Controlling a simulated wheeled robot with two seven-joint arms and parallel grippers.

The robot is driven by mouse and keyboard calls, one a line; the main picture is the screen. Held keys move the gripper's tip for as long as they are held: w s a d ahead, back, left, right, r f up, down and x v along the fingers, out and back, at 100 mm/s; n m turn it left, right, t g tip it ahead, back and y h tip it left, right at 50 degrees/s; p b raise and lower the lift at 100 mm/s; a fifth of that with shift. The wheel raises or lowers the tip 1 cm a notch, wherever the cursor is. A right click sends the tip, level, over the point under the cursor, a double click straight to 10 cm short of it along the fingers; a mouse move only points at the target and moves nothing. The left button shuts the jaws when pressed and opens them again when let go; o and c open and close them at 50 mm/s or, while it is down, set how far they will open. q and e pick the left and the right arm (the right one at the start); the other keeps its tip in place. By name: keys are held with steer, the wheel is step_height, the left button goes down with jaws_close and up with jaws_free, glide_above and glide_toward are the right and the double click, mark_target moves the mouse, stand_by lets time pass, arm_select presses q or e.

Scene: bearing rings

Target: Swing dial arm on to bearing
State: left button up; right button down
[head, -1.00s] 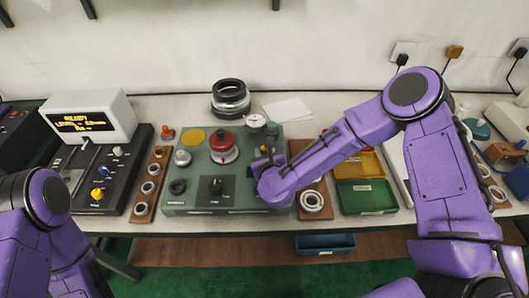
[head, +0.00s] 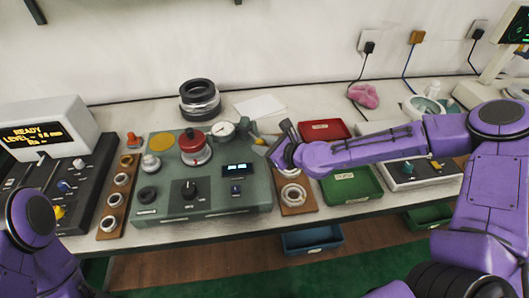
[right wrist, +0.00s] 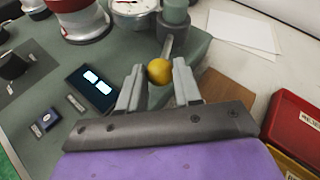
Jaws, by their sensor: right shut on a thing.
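The green-grey test machine (head: 215,190) stands on the bench. A red-topped part with a pale ring (head: 195,148) sits on it, and it also shows in the right wrist view (right wrist: 82,25). The white round dial (head: 223,130) is just right of that part, apart from it in the head view. In the right wrist view, a grey post (right wrist: 175,12) beside the dial carries a short lever ending in a yellow ball (right wrist: 159,71). My right gripper (head: 272,146) is shut on this ball at the machine's back right corner. My left gripper is out of view.
A lit display (head: 237,168) is on the machine. Wooden boards with rings (head: 296,196) flank it. Red (head: 324,130) and green (head: 350,186) trays stand to the right. Stacked dark rings (head: 200,99) and white paper (head: 259,106) lie behind.

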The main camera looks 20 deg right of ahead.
steer(key=shift+w+d+b, duration=0.3)
steer(key=shift+w+d, duration=0.05)
steer(key=shift+d, duration=0.25)
steer(key=shift+w+d+b, duration=0.3)
steer(key=shift+d, duration=0.3)
steer(key=shift+w+r, duration=0.1)
steer(key=shift+r, duration=0.1)
steer(key=shift+w+d+r, duration=0.1)
steer(key=shift+d+r, duration=0.05)
steer(key=shift+d, duration=0.05)
steer(key=c, duration=1.2)
jaws_free()
steer(key=o, duration=0.4)
steer(key=shift+d, duration=0.1)
steer(key=shift+w+d, duration=0.1)
steer(key=shift+f, duration=0.2)
steer(key=shift+f, duration=0.1)
